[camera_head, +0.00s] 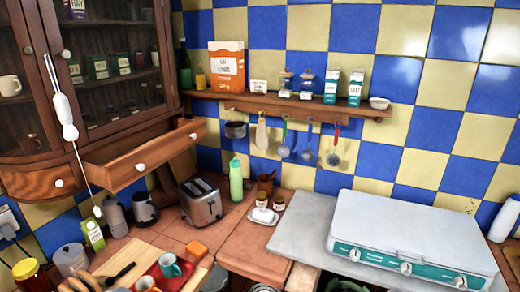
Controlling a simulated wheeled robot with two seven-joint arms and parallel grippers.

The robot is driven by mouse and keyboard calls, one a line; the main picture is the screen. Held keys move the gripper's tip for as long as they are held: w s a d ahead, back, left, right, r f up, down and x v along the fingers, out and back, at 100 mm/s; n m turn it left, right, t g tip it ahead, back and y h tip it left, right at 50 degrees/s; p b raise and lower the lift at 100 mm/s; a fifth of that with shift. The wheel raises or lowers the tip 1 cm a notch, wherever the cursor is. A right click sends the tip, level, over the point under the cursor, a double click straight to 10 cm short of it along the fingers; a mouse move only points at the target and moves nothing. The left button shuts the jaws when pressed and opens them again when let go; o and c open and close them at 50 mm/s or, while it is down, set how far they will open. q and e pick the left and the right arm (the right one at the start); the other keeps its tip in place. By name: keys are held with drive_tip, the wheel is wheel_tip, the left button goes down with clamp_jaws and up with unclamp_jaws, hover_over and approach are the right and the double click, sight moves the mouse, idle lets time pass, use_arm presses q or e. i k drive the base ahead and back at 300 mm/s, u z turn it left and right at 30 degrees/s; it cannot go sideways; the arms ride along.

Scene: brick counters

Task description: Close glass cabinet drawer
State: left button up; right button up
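The wooden glass cabinet (112,55) hangs on the wall at the left, with dark glass doors and shelves of jars and mugs behind them. Its drawer (140,165) below the doors is pulled out, with a round white knob on its front. A second wooden front with a white knob (59,183) sits to the left of the open drawer. A white corded object (66,115) hangs in front of the left door. Neither of my grippers shows in the head view.
Below the drawer are a toaster (201,201), a green bottle (236,180) and a cutting board with mugs (168,265). A wall shelf (290,106) with boxes and hanging utensils is right of the cabinet. A white stove (413,238) fills the right counter.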

sight(115, 167)
drive_tip(key=z, duration=0.45)
drive_tip(key=i, duration=0.95)
drive_tip(key=u, duration=0.4)
